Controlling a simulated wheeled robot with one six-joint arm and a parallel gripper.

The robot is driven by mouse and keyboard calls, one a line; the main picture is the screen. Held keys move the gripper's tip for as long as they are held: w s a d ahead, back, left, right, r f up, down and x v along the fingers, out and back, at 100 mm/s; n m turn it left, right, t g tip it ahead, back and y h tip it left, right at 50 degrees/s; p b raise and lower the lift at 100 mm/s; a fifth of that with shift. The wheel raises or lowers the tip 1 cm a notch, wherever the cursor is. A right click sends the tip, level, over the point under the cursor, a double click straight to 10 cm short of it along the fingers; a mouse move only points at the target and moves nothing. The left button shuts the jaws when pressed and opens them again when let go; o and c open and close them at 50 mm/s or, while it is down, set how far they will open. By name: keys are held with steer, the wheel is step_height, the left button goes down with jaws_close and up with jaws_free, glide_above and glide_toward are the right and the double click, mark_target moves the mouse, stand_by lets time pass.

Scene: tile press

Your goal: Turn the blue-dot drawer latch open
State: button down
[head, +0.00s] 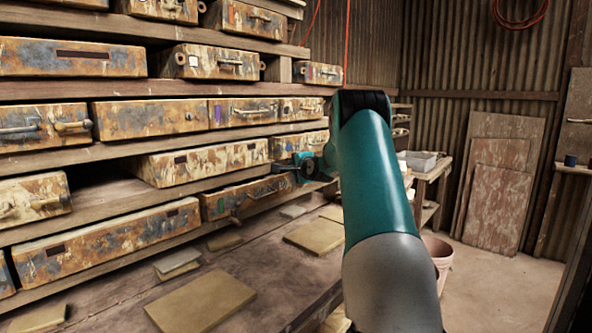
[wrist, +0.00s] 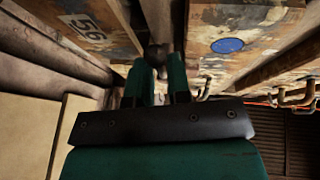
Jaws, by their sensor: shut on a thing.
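The blue dot (wrist: 228,45) is on a rust-stained, chipped drawer face (wrist: 265,18) at the upper right of the wrist view. My gripper (wrist: 157,72) has its two green fingers pointing at the drawer fronts, left of the dot. A dark latch piece (wrist: 157,53) sits at the fingertips, and the fingers are shut on it. Its turned angle is hard to tell. In the head view my gripper (head: 288,167) is at the right end of the drawer rack, partly hidden by my arm. I cannot make out the blue dot there.
A drawer marked with a number (wrist: 95,25) lies left of the fingers in the wrist view. Several rusty drawers with handles fill the wooden rack (head: 120,87). Flat tiles (head: 200,300) lie on the bench below.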

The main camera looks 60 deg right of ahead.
steer(key=c, duration=1.2)
jaws_free()
steer(key=shift+f, duration=0.1)
steer(key=b+v, duration=0.4)
steer(key=v, duration=1.3)
steer(key=shift+s+a, duration=0.15)
steer(key=shift+s, duration=0.05)
